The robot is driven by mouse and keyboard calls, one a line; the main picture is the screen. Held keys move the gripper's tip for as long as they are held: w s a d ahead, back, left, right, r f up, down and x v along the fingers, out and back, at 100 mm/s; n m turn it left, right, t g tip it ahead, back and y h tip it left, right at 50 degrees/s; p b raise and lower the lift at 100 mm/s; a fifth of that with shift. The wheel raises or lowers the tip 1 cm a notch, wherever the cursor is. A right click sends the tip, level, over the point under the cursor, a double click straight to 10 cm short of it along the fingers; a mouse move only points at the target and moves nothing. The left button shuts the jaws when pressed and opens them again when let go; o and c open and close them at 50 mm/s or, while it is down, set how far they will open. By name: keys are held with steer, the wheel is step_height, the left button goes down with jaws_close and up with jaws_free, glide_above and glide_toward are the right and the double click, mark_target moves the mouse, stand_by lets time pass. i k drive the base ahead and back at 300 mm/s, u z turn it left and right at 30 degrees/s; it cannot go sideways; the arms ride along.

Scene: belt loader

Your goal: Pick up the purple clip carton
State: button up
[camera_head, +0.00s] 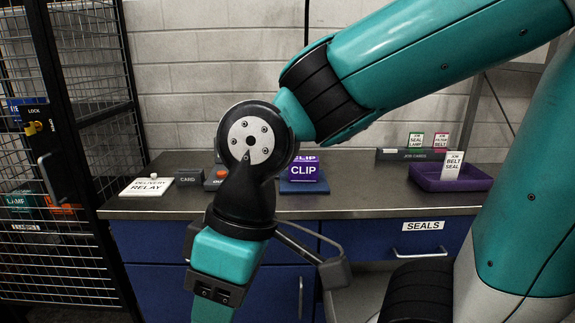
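The purple clip carton (305,173) stands on a dark blue pad (308,187) on the grey counter, near the middle of the picture. Its front face has the white word CLIP, and its top also carries lettering. My teal arm passes in front of the counter to the left of the carton and bends downward. My gripper is not in view; the arm runs out of the bottom edge of the picture.
A white delivery relay card (147,187), a dark card block (189,177) and an orange button (221,174) sit left of the carton. A purple tray (425,181) with a belt seal card (453,165) stands right. A wire cage (60,150) borders the left.

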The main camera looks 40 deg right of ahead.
mark_target(304, 170)
steer(key=z, duration=0.35)
steer(key=i, duration=0.9)
steer(key=z, duration=0.75)
steer(key=i, duration=0.4)
steer(key=z, duration=0.35)
